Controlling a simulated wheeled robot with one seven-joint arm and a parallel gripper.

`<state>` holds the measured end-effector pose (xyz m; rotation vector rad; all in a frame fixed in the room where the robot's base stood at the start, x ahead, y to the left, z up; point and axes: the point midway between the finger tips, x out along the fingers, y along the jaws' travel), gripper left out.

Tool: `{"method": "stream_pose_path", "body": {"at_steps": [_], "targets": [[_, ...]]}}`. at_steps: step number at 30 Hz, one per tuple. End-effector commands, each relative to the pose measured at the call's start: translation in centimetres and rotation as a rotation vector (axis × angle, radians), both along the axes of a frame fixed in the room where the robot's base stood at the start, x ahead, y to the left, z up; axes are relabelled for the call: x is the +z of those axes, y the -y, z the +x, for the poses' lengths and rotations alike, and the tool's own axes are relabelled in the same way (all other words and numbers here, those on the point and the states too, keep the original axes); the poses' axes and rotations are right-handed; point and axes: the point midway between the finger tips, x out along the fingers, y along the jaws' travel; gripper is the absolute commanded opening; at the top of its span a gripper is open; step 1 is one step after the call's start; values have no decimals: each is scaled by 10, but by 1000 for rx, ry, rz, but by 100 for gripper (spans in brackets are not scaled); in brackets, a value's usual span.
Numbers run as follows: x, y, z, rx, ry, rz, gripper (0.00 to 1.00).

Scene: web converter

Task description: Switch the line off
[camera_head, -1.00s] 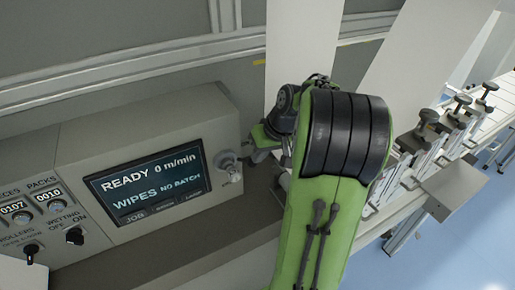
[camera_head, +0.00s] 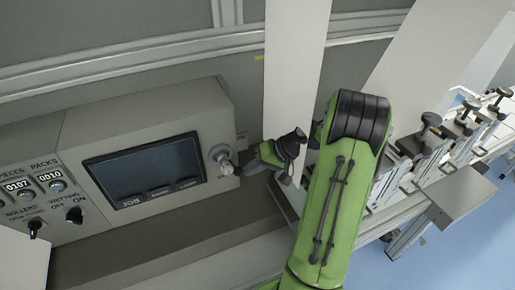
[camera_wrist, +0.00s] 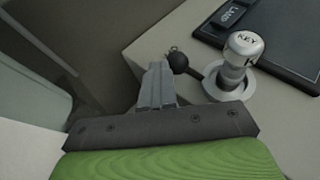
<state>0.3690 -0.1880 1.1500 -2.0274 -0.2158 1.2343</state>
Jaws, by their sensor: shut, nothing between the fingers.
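The line's control panel (camera_head: 95,128) is on the left in the head view. Its screen (camera_head: 145,172) is dark, with only the button labels along its lower edge showing. A key switch (camera_head: 222,158) with a round metal collar sits to the right of the screen. In the wrist view the key switch (camera_wrist: 241,52) has a silver knob marked KEY, with a dark ball (camera_wrist: 178,62) beside it. My gripper (camera_wrist: 158,68) is shut and empty, left of the key switch and close to the dark ball. In the head view my gripper (camera_head: 246,168) is right beside the key switch.
Counters and the rollers knob (camera_head: 36,228) and wetting knob (camera_head: 75,214) are at the panel's left. A white web (camera_head: 290,75) hangs behind my arm. Clamps with black knobs (camera_head: 430,120) line the machine at right. Blue floor is open at far right.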

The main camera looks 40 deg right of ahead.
Motion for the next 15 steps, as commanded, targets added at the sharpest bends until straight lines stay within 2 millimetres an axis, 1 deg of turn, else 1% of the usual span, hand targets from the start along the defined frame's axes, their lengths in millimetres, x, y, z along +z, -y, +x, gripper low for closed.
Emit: {"method": "stream_pose_path", "body": {"at_steps": [1,5,15], "targets": [[-4,-3,4,3,14,50,0],[-13,-8,9,3,47,160,0],[-28,-23,14,4,45,144,0]]}}
